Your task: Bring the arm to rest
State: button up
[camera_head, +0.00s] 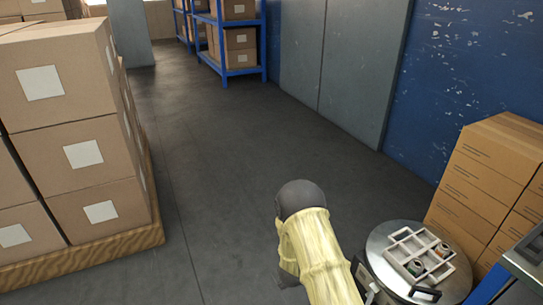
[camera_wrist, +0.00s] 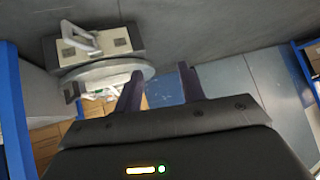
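My arm, in a pale yellow sleeve with a dark grey joint, rises from the bottom middle of the head view. My gripper (camera_wrist: 158,78) shows in the wrist view with its two dark fingers apart and nothing between them. Its fingers are not clear in the head view. A pale compartment tray (camera_head: 402,238) lies on a round metal top (camera_head: 382,243) at the lower right of the head view, to the right of my arm. A few small rolls (camera_head: 416,266) sit in the tray's compartments.
Stacked cartons (camera_head: 92,120) stand on a wooden pallet (camera_head: 110,243) at the left. More cartons (camera_head: 487,180) and a blue-framed surface (camera_head: 522,262) are at the right. A blue rack (camera_head: 243,72) stands at the back. The grey floor (camera_head: 215,150) between is clear.

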jog(key=s+a+r+n+g+y+p, duration=0.1)
jog(key=s+r+n+y+p, duration=0.15)
jog(key=r, duration=0.85)
jog(key=s+a+r+n+g+y+p, duration=0.1)
jog(key=s+a+r+n+y+p, duration=0.15)
jog(key=r, duration=0.85)
jog(key=s+d+r+n+g+p, duration=0.35)
jog(key=s+r, duration=1.05)
jog(key=s, duration=0.5)
jog(key=w+p+v, duration=0.3)
jog(key=p+v, duration=1.5)
jog(key=w+d+r+p+v, duration=0.1)
jog(key=w+p+v, duration=0.3)
jog(key=p+v, duration=1.5)
jog(key=shift+w+d+r+n, duration=0.25)
jog(key=shift+d+r+n, duration=0.2)
jog(key=shift+d, duration=0.15)
jog(key=shift+c, duration=0.4)
jog(key=shift+w+d, duration=0.1)
